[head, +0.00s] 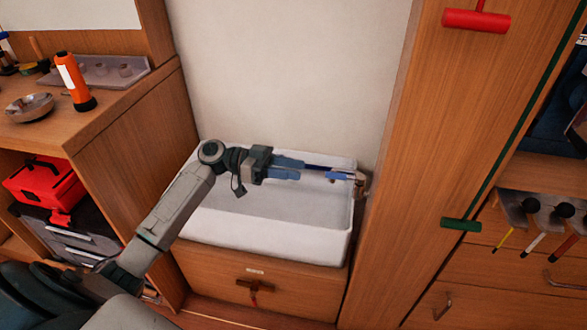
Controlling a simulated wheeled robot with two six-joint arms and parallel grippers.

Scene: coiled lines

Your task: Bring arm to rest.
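My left arm comes in from the lower left and reaches over the white sink basin (262,235). My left gripper (303,169) points right, above the basin and near its right rim. Its blue fingers lie close together in this view. A thin dark blue and light blue part (338,175) shows in line with the fingertips. I cannot tell whether it belongs to the gripper or is a separate thing, nor whether the fingers are shut on it. A small metal fitting (361,184) is at the basin's right edge, just past the tips. My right gripper is not in view.
A wooden panel (448,150) with a red handle (476,21) and a green handle (460,224) stands right of the basin. At left, a counter holds an orange flashlight (75,82) and a metal bowl (30,107). A red toolbox (45,183) is below.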

